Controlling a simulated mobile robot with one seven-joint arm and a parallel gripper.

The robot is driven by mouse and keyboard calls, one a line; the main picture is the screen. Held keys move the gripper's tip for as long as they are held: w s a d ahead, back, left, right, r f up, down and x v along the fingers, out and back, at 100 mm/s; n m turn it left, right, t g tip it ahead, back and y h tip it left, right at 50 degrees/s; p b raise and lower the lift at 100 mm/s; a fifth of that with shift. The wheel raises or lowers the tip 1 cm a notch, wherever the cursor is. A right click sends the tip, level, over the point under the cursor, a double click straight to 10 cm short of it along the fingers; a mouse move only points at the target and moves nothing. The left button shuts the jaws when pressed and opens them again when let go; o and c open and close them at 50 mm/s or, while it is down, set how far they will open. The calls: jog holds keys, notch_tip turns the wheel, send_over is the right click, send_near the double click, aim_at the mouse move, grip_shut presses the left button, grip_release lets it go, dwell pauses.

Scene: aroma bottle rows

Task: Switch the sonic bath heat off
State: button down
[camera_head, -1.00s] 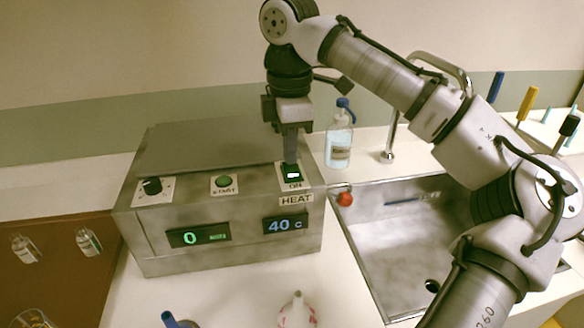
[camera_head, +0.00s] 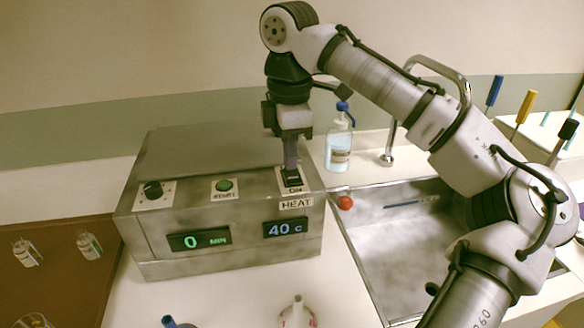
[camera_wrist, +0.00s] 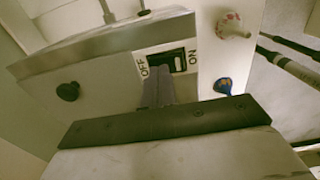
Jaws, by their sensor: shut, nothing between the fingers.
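The sonic bath (camera_head: 190,255) is a grey metal box on the counter. Its heat switch (camera_head: 293,182) is at the top right of the sloped panel, above the HEAT label, and looks dark. The heat display (camera_head: 285,227) reads 40 C. My gripper (camera_head: 291,166) is shut and empty, pointing down at the switch's far end. In the wrist view the shut fingertips (camera_wrist: 158,72) are at the OFF end of the switch (camera_wrist: 178,60) and cover part of it. I cannot tell whether they touch it.
A dial (camera_head: 152,189), a green start button (camera_head: 224,185) and a 0 MIN display (camera_head: 198,239) share the panel. A wash bottle (camera_head: 339,145) stands behind right. Vessel tops show in front.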

notch_tip(320, 180, up, 6)
jog(key=p, duration=0.6)
dwell(0.5)
